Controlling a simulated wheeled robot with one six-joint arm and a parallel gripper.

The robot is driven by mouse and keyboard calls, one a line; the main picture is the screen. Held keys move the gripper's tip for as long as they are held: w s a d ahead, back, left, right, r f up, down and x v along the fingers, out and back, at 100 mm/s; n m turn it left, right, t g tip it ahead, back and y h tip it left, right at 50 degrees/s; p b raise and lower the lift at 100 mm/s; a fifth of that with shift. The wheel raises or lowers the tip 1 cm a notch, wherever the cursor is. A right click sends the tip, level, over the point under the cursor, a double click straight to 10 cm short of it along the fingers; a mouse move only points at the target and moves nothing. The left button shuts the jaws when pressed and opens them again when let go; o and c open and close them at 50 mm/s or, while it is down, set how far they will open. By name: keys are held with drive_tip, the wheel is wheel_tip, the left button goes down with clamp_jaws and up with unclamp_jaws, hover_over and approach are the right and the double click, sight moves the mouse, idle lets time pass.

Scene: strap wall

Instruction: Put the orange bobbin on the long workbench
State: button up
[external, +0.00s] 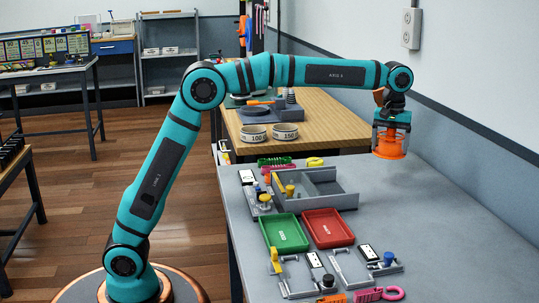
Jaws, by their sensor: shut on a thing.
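My gripper (391,119) is at the end of the teal arm, at the right of the external view, pointing down. It is shut on the orange bobbin (389,146), which hangs below the jaws. The bobbin is above the right part of the grey-topped workbench (440,222); I cannot tell how large the gap under it is. The fingertips are partly hidden by the bobbin and the wrist. Behind is a second bench with a wooden top (335,122). I cannot tell which of the two is the long workbench.
On the grey top stand a green tray (284,233), a red tray (328,228), a grey divided box (343,199) and several small fixtures. Its right side is bare. The wooden bench holds two round containers marked 100 and 150 (284,132). A wall runs along the right.

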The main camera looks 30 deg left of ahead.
drive_tip(key=w+a+n, duration=0.2)
drive_tip(key=w+a, duration=0.9)
drive_tip(key=w, duration=0.1)
drive_tip(key=r+n, duration=0.2)
drive_tip(key=n, duration=0.3)
hover_over(305, 127)
drive_tip(key=shift+s+d+f, duration=0.1)
drive_tip(key=shift+f, duration=2.45)
drive_tip(key=shift+s+f, duration=0.1)
drive_tip(key=shift+f, duration=2.45)
drive_tip(key=shift+f, duration=0.1)
drive_tip(key=o, duration=1)
drive_tip(key=shift+o, duration=0.2)
